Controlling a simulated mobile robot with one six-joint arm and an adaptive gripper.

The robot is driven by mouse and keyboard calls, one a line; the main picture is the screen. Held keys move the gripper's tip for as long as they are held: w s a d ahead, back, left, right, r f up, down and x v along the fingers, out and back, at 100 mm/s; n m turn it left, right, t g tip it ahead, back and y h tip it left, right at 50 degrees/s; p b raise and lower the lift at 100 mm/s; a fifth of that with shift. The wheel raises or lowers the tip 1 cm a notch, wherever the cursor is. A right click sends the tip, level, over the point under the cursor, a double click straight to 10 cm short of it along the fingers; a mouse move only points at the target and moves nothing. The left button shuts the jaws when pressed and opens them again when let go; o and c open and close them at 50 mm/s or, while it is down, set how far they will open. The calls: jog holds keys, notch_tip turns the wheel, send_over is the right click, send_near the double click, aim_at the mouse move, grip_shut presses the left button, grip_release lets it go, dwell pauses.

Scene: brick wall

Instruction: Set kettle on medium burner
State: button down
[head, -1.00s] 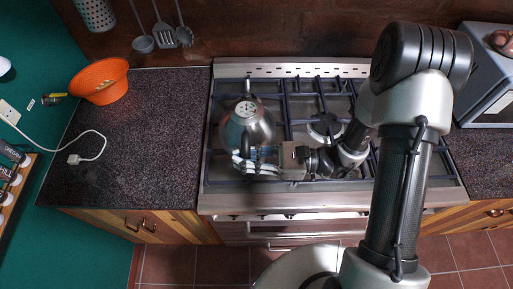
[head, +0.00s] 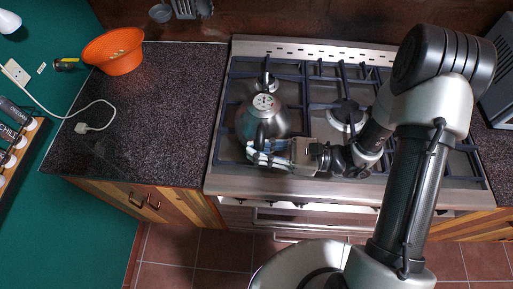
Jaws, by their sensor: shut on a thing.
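A silver kettle (head: 262,117) stands at the left side of the gas stove (head: 300,188), over the front left grate. Its round lid faces the camera. A small burner (head: 266,80) shows behind the kettle, and another burner (head: 346,112) shows to its right. My gripper (head: 258,150) reaches in from the right at the kettle's near side. It is shut on the kettle, around what looks like its dark handle. The burner under the kettle is hidden, and I cannot tell whether the kettle touches the grate.
An orange colander (head: 114,50) stands at the back of the dark left counter (head: 165,120), which is mostly clear. A white cable with a plug (head: 84,127) lies at its left edge. Utensils (head: 184,8) hang behind. A grey appliance (head: 500,80) is at the right.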

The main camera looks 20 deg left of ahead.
jog(key=shift+f+b, duration=0.45)
jog(key=shift+f, duration=0.05)
dwell(0.6)
jog(key=c, duration=1.4)
grip_release()
jog(key=shift+c, duration=0.2)
jog(key=shift+f, duration=0.15)
jog(key=w+d, duration=0.2)
jog(key=d, duration=1)
jog(key=shift+w+a, duration=0.1)
